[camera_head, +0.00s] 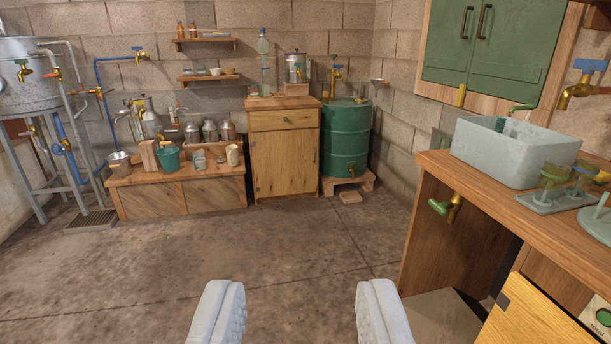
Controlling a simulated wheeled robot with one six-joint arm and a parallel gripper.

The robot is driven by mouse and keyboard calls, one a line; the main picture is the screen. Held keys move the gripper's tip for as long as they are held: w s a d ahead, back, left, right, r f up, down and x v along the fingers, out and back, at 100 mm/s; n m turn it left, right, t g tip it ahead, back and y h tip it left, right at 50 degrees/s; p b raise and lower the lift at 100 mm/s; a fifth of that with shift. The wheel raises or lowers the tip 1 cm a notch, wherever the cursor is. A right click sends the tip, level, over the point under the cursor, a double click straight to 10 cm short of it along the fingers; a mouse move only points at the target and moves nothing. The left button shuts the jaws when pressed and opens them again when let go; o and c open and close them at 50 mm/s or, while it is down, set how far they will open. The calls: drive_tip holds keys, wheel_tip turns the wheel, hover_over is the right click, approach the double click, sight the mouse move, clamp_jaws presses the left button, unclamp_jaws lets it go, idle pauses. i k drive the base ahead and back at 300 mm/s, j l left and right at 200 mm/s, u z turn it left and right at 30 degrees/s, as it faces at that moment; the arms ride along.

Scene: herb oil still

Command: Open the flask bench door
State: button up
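A wooden cabinet (285,118) stands at the back wall, with a drawer (285,120) above a plain door (286,162). This door looks shut, and glassware and a metal pot stand on top. A second, lighter wood panel (535,315) with a dark corner fitting shows at the lower right, under the right-hand bench, cut off by the picture edge. No label tells which is the flask bench door. My gripper (300,295) is at the bottom middle, its two pale fingers wide apart with nothing between them. It is well away from the cabinet and left of the lighter panel.
A low wooden bench (150,200) with pots and a green bucket stands left of the cabinet. A green barrel (345,138) stands right of it. The middle floor is clear.

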sight(285, 162)
drive_tip(key=i, duration=1.7)
drive_tip(key=i+j+z, duration=0.1)
drive_tip(key=i, duration=1.65)
drive_tip(key=i+j+z, duration=0.15)
drive_tip(key=i+z, duration=0.15)
drive_tip(key=i, duration=0.2)
drive_tip(key=i+j+z, duration=0.3)
drive_tip(key=i, duration=0.25)
